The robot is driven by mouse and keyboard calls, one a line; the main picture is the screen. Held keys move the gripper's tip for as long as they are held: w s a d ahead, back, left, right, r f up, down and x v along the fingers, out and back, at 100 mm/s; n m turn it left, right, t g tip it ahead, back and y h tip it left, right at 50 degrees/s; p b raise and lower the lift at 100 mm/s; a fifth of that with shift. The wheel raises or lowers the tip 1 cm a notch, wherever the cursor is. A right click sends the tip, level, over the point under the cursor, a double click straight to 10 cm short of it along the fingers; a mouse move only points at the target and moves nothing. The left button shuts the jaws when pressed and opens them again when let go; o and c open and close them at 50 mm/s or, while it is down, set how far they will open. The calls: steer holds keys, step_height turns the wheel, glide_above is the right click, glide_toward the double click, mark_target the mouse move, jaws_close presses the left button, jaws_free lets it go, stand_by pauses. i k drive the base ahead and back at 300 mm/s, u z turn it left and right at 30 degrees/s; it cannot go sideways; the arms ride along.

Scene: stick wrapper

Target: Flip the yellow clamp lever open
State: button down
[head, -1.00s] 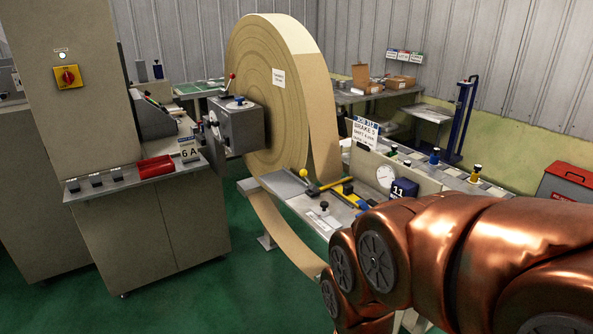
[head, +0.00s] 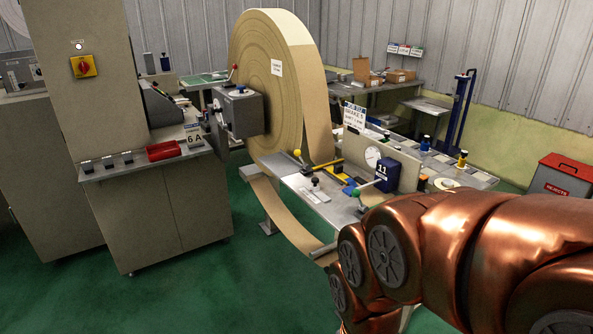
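The clamp lever with a yellow ball knob (head: 297,153) stands at the left end of the metal work table (head: 293,185), beside the tan paper strip coming from the big roll. Its short dark arm slants down to the right from the knob towards a yellow bar (head: 342,175). How the lever's clamp grips is too small to tell. My copper arm fills the lower right of the head view and hides the near right part of the table. My gripper is not in view, so its place and opening do not show.
The large paper roll (head: 270,90) stands behind the table. A blue counter marked 11 (head: 386,172), a green-knobbed lever (head: 382,171) and a black knob (head: 315,181) stand near the lever. A grey control cabinet (head: 155,215) is at left. Green floor is free in front.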

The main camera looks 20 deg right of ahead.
mark_target(298, 153)
steer(key=u, duration=0.05)
steer(key=k, duration=0.1)
steer(key=z, duration=0.55)
steer(key=i, duration=0.65)
steer(key=u, duration=2.1)
